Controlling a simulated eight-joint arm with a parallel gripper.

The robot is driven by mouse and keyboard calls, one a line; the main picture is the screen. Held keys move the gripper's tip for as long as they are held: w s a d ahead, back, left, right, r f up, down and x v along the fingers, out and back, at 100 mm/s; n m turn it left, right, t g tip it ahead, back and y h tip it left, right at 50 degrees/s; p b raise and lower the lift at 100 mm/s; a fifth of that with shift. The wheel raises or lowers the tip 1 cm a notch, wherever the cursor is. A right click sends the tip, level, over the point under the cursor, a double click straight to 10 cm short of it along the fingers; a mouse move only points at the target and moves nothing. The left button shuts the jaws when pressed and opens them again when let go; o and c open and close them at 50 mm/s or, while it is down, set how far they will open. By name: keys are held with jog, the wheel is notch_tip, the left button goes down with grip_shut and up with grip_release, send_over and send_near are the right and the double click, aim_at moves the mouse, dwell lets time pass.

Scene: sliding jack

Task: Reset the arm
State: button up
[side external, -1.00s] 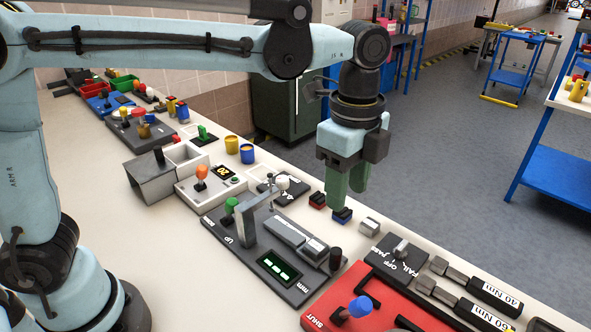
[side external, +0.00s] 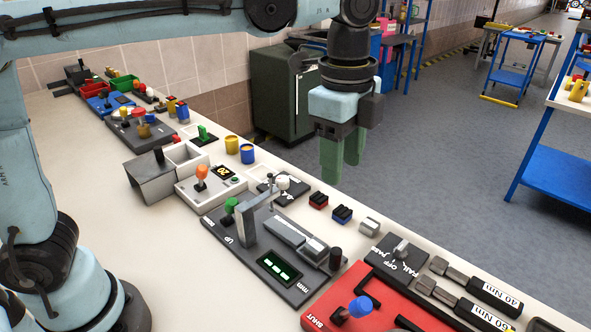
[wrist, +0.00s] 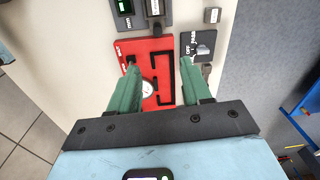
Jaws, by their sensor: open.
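My gripper (side external: 342,160) has two green fingers pointing down. It is raised in the air above the far edge of the bench in the side external view, clear of everything. In the wrist view my gripper (wrist: 160,80) shows its fingers spread apart with nothing between them. It is open and empty. The sliding jack's dark plate (side external: 285,262) lies on the bench with a green-knobbed lever, a grey sliding block and a green display. A red panel (side external: 375,300) with a blue knob (side external: 360,307) and a black slot sits to its right; the red panel also shows in the wrist view (wrist: 137,47).
A FAIL/OFF switch plate (side external: 402,256) and torque tools (side external: 490,296) lie at the right. Air around my gripper is free.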

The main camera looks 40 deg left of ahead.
jog(key=s+a+f+n+t, duration=0.3)
jog(key=a+f+n, duration=0.1)
jog(key=a+n, duration=0.4)
jog(key=s+a+f+n+t, duration=0.3)
jog(key=s+a+f+n, duration=0.1)
jog(key=a+n, duration=0.5)
jog(key=shift+s+a+f+t, duration=0.25)
jog(key=shift+a+f+t, duration=0.15)
jog(key=shift+f, duration=0.15)
